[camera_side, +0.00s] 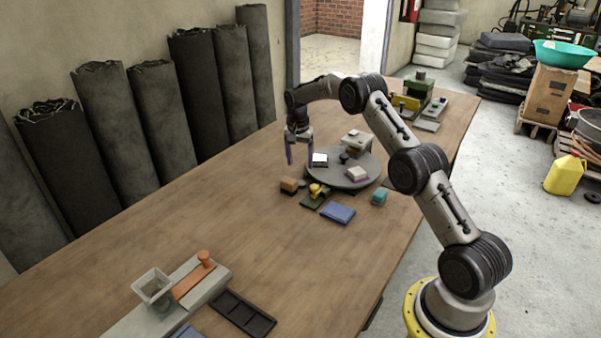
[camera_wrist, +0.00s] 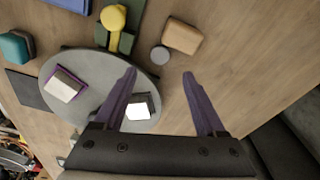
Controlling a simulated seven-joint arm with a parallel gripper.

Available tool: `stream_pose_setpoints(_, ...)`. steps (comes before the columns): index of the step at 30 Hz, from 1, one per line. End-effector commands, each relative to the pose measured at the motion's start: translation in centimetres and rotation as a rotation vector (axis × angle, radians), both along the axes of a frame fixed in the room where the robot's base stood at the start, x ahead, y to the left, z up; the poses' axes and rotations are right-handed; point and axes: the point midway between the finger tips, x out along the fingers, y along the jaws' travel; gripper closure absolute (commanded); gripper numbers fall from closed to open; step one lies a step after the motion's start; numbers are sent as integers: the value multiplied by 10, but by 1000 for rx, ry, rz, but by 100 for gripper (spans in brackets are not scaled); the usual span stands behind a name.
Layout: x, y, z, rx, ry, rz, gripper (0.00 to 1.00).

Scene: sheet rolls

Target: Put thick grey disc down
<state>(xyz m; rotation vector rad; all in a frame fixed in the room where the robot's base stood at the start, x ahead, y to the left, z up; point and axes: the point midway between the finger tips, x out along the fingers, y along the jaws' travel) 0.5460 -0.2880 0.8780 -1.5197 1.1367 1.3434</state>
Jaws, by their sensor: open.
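The thick grey disc (camera_wrist: 160,56) lies flat on the wooden table in the wrist view, beside a tan block (camera_wrist: 182,36) and close to the rim of the round grey platform (camera_wrist: 88,104). My gripper (camera_wrist: 160,74) has its two purple fingers spread wide with nothing between them. In the wrist view the disc shows just beyond the fingertips, between their lines. In the side view my gripper (camera_side: 300,165) hangs pointing down near the left edge of the round platform (camera_side: 340,180), above the table. The disc is too small to make out surely there.
The platform carries a white-topped block (camera_side: 320,159), a pink-and-white block (camera_side: 357,174) and other small parts. A yellow-and-green piece (camera_side: 316,192), a blue block (camera_side: 338,213) and a teal block (camera_side: 379,197) stand near. The table's left middle is clear.

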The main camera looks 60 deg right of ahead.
Motion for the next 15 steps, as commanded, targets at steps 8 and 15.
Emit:
stream_pose_setpoints(8, -1, 4, 34, 0, -1, 1, 27)
stream_pose_setpoints(15, -8, 32, 83, -11, -27, 92, 27)
